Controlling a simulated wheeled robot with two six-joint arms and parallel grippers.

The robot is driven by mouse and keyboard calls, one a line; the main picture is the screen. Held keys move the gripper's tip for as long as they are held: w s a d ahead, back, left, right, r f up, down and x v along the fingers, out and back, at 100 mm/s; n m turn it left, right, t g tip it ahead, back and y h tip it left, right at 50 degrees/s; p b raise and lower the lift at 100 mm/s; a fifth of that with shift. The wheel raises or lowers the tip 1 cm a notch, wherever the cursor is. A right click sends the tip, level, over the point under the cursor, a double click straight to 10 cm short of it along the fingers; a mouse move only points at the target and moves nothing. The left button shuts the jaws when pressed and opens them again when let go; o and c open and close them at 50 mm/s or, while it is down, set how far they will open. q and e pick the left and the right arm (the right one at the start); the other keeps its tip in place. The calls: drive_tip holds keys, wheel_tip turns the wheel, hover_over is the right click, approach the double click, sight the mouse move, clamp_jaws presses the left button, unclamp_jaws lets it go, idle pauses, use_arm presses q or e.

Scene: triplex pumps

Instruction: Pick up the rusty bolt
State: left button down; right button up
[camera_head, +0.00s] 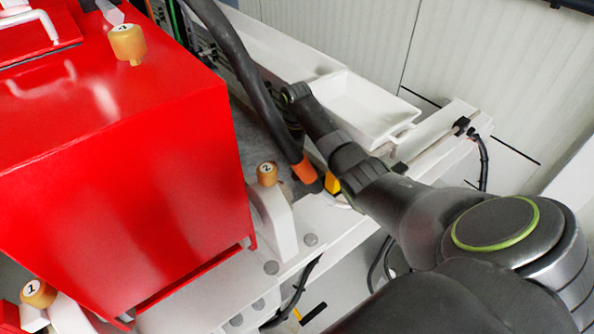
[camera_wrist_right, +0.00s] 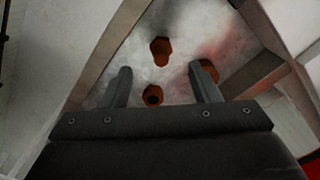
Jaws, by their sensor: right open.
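Three rusty orange-brown bolts show in the right wrist view, on a pale grey, stained surface (camera_wrist_right: 185,22). One bolt (camera_wrist_right: 161,46) lies beyond my fingertips, near the middle. Another bolt (camera_wrist_right: 152,95) is nearer, between the two fingers, with a dark hole or recess facing me. The third bolt (camera_wrist_right: 211,70) is on the right, partly hidden behind the right finger. My right gripper (camera_wrist_right: 158,72) is open, with nothing held between its fingers. I cannot tell its height above the surface. In the head view the bolts cannot be made out, and my left gripper is not in view.
A large red housing (camera_head: 120,150) fills the left in the head view. A white tray (camera_head: 395,125) lies beyond my right arm. A thick black hose (camera_head: 245,75) with an orange end runs close beside the arm. Brown-edged walls bound the grey surface in the wrist view.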

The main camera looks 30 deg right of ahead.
wheel_tip(320, 180, down, 5)
drive_tip(key=shift+s+r+p, duration=0.1)
drive_tip(key=shift+s+p, duration=0.05)
drive_tip(key=shift+p, duration=0.8)
drive_tip(key=shift+f, duration=0.5)
drive_tip(key=shift+c, duration=0.5)
drive_tip(key=c, duration=1)
